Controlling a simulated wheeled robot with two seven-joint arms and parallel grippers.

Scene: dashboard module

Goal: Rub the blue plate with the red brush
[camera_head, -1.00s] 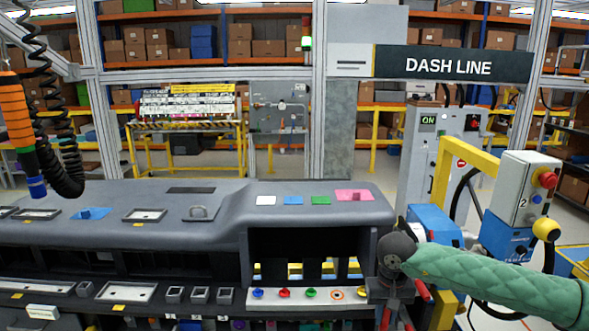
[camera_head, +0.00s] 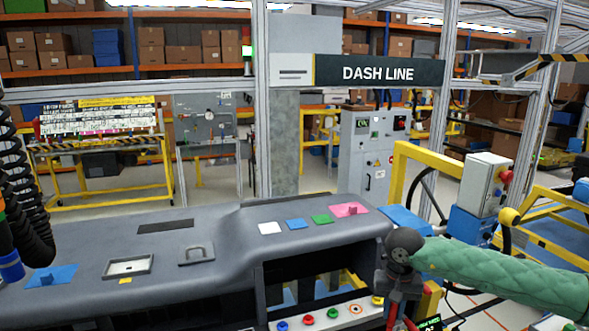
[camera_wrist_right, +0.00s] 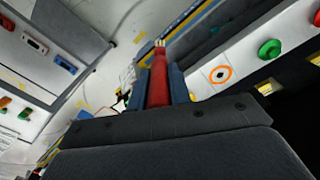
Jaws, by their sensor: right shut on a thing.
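In the head view, a small flat blue plate (camera_head: 295,224) lies on the dashboard top between a white and a green plate. A larger blue plate with a raised knob (camera_head: 52,275) lies at the far left. My right gripper (camera_head: 402,300) is low beside the dashboard's right end, right of and apart from the small blue plate. In the right wrist view, its jaws (camera_wrist_right: 160,88) are shut on the red brush (camera_wrist_right: 157,82), whose pale bristle tip points away from the gripper. In the head view, the brush is mostly hidden by my wrist. My left gripper is not in view.
The grey dashboard (camera_head: 215,228) also carries a pink plate (camera_head: 349,210), a handle (camera_head: 196,254) and a framed opening. A panel with coloured buttons (camera_head: 332,313) sits at its lower front. A yellow frame and a control box (camera_head: 487,182) stand at right.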

